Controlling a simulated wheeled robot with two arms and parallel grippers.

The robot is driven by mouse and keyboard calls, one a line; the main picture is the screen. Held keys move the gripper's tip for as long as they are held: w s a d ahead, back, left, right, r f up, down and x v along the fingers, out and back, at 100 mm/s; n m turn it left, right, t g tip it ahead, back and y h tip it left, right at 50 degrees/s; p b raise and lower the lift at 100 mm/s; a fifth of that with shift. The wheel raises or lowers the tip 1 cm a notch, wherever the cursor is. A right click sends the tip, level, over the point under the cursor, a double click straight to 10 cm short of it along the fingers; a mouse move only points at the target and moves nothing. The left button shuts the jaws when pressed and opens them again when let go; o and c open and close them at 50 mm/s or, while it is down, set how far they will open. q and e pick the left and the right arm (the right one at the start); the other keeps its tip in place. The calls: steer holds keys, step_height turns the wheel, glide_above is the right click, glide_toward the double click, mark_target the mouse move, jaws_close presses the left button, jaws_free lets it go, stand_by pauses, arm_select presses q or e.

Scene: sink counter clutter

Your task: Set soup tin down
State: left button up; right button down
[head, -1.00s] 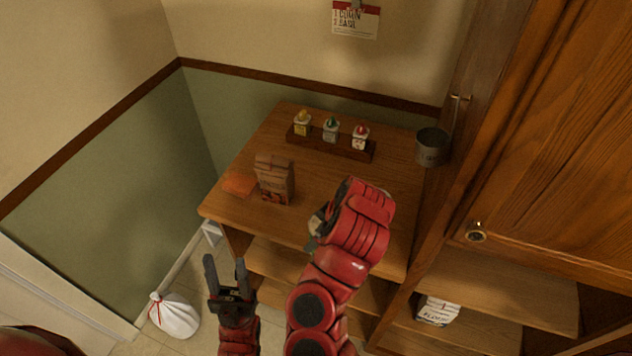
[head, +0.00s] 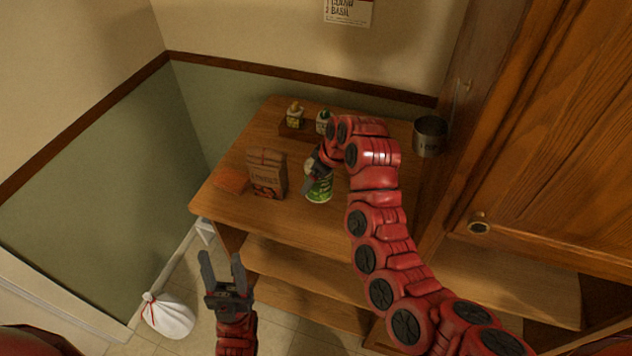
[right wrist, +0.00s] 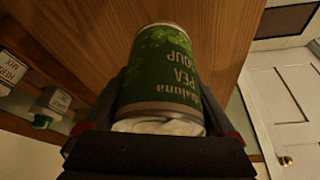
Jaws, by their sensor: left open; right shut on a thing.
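The soup tin (head: 319,189) has a green label and is on or just over the wooden counter top (head: 225,200), right of a paper bag; I cannot tell whether its base touches. My right gripper (head: 313,172) is shut on it, and the arm hides part of the tin. In the right wrist view the tin (right wrist: 168,75) lies between the two fingers, its label reading pea soup upside down. My left gripper (head: 222,272) is open and empty, in front of the counter and below its top.
Small bottles (head: 295,116) in a rack are behind, partly hidden by my arm. A metal pot (head: 430,136) is at the right. A white bag (head: 168,316) is on the floor.

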steer(key=shift+w+r, duration=0.25)
steer(key=shift+w, duration=0.3)
steer(key=shift+w+f+p, duration=0.3)
steer(key=shift+w+p, duration=0.05)
steer(key=shift+w, duration=0.05)
step_height(320, 180, down, 2)
steer(key=shift+f+p, duration=0.25)
steer(key=shift+p, duration=0.9)
steer(key=shift+f, duration=0.7)
jaws_free()
steer(key=shift+r, duration=0.15)
